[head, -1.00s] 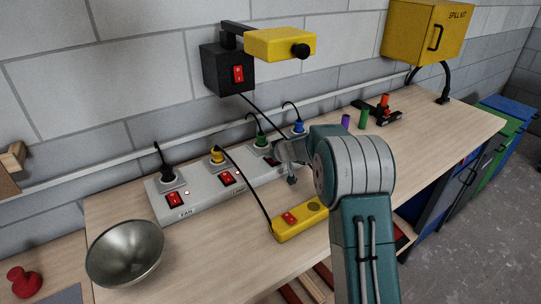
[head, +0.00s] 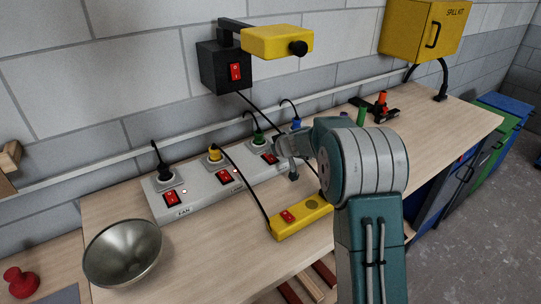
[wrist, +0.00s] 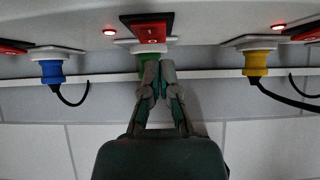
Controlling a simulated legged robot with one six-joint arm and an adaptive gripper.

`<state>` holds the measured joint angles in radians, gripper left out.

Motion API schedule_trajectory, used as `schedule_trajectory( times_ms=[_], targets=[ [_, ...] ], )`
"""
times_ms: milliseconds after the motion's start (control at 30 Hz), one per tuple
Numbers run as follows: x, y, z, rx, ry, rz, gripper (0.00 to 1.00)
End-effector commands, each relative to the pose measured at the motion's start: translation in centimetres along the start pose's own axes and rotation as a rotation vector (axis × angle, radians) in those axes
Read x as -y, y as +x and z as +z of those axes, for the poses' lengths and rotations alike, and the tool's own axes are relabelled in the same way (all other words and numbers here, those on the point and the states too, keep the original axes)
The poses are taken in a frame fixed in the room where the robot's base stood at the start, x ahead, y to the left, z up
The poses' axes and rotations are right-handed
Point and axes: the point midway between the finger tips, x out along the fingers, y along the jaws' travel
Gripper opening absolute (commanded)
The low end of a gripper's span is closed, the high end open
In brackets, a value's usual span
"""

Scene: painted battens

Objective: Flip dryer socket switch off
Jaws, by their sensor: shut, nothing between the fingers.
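A grey power strip (head: 203,190) lies along the wall with several sockets and red rocker switches. A red switch (head: 269,158) goes with the green plug (head: 258,139); the wrist view shows this switch (wrist: 151,28) above the green plug (wrist: 148,65), with a lit red light beside it. No dryer label is readable; the arm hides the strip's far end. My gripper (head: 284,150) is in front of the strip by that switch. In the wrist view my gripper (wrist: 160,74) is shut and empty, its tips just below the switch and overlapping the green plug; contact cannot be told.
Yellow (head: 214,153), black (head: 163,172) and blue (head: 296,124) plugs sit in neighbouring sockets. A yellow switch box (head: 300,217) lies in front, its cable close to the gripper. A metal bowl (head: 123,252) stands at left. A black switch box (head: 222,70) hangs above.

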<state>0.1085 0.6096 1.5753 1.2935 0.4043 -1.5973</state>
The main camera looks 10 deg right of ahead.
Motion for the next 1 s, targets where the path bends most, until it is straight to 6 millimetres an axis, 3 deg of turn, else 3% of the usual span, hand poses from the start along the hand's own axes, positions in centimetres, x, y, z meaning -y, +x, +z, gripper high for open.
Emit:
schedule_trajectory(
  times_ms=[67,500,700,1000],
  targets=[
    [0.2,-1.6,-1.3,-0.007,-0.004,0.002,0.00],
    [0.2,-9.8,-1.1,-0.006,-0.002,0.002,0.00],
    [0.2,-11.1,-1.1,-0.006,-0.001,0.001,0.00],
    [0.2,-11.1,-1.1,-0.006,-0.002,0.001,0.00]
  ],
)
